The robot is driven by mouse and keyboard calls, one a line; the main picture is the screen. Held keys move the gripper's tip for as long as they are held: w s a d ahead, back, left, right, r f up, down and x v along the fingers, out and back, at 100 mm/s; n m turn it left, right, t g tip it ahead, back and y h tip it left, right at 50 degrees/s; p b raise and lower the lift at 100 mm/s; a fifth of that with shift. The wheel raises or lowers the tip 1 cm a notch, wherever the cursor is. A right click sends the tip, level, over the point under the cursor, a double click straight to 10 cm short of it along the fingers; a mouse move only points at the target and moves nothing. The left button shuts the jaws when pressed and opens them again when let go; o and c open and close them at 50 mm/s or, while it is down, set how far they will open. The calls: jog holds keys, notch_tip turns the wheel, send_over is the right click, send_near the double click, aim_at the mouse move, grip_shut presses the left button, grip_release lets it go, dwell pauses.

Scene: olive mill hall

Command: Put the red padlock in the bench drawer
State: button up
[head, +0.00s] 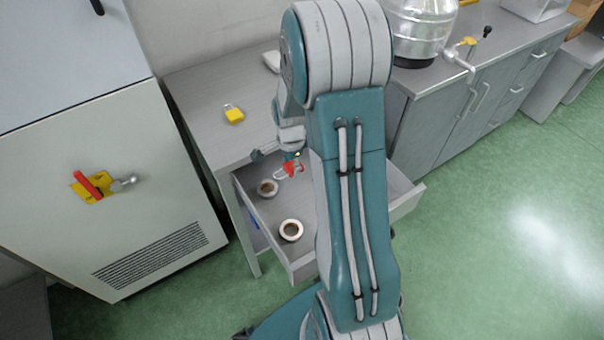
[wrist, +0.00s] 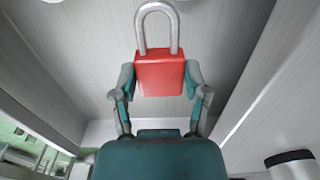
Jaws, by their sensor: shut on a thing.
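The red padlock (wrist: 160,74) with its grey shackle is clamped between the two fingers of my gripper (wrist: 160,80). In the head view the red padlock (head: 288,170) shows left of my arm, over the open bench drawer (head: 272,209). In the wrist view grey panels stand on both sides of the padlock. I cannot tell whether the padlock touches the drawer floor.
A yellow padlock (head: 234,114) lies on the bench top (head: 205,95). A cabinet (head: 100,190) stands left; a metal tank (head: 418,28) stands at right.

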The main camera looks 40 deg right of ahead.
send_over(302, 178)
notch_tip(302, 178, down, 5)
jog(key=shift+s+f, duration=0.15)
jog(key=shift+f, duration=1.65)
jog(key=shift+f, duration=0.15)
jog(key=o, duration=1.2)
jog(key=shift+o, duration=0.2)
